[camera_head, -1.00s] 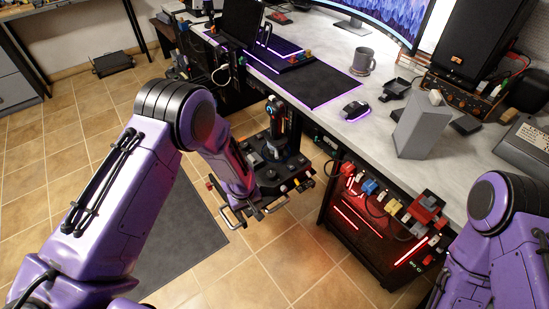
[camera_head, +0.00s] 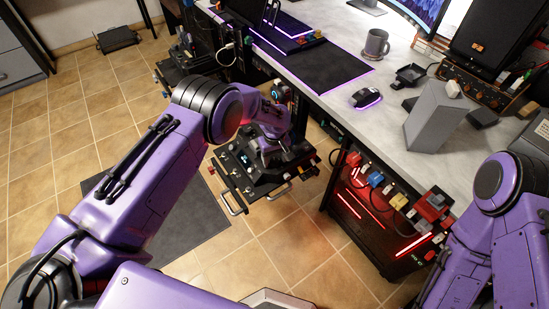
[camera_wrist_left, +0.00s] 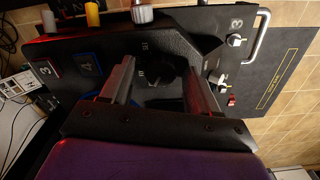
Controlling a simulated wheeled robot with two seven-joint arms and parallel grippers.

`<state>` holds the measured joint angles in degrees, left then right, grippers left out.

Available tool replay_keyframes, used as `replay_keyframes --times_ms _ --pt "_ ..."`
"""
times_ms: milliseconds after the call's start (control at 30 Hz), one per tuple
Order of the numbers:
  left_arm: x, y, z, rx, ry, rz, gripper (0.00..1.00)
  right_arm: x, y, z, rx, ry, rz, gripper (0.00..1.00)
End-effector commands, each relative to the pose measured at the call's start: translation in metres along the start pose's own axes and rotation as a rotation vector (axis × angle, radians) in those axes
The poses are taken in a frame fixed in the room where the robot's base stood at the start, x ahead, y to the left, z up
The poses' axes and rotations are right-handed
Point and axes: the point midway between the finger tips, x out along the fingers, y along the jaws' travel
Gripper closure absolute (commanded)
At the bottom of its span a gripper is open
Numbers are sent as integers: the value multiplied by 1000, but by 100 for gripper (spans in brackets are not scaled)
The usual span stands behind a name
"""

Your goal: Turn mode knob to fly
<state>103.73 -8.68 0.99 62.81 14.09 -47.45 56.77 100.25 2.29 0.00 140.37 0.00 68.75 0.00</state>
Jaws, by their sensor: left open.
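The control panel (camera_head: 232,168) is a black unit with switches and metal handles, standing beside the desk in the head view. My left gripper is over it, with its fingers mostly hidden there by the arm. In the left wrist view my left gripper (camera_wrist_left: 158,70) is open, with one finger on each side of a round black knob (camera_wrist_left: 168,78). White marks are printed around the knob, too small to read surely. I cannot tell whether the fingers touch the knob. My right gripper is not in view; only its arm shows at the lower right.
In the left wrist view, toggle switches (camera_wrist_left: 236,40) and a metal handle (camera_wrist_left: 262,35) are right of the fingers, and numbered buttons (camera_wrist_left: 88,66) left. The desk (camera_head: 330,100) with mouse (camera_head: 366,97) and mug (camera_head: 377,43) is right of the panel. Tiled floor (camera_head: 130,110) is open on the left.

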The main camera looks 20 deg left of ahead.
Motion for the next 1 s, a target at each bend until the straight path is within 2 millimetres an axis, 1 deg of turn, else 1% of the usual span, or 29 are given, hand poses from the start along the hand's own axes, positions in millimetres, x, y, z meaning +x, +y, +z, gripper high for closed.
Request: replay_keyframes --times_ms 233,267,300,367,400,733,867,1000 --pt "1 -1 0 -1 0 0 40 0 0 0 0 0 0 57" --pt "1 -1 0 -1 0 0 49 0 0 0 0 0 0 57" --pt "1 -1 0 -1 0 0 62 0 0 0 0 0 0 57" --pt "1 -1 0 -1 0 0 82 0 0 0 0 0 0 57" --pt "1 -1 0 -1 0 0 95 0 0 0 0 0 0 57" --pt "1 -1 0 33 0 1 96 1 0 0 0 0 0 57" --pt "2 0 0 94 0 1 96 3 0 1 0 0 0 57" --pt "2 0 -1 191 1 2 96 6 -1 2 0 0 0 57"
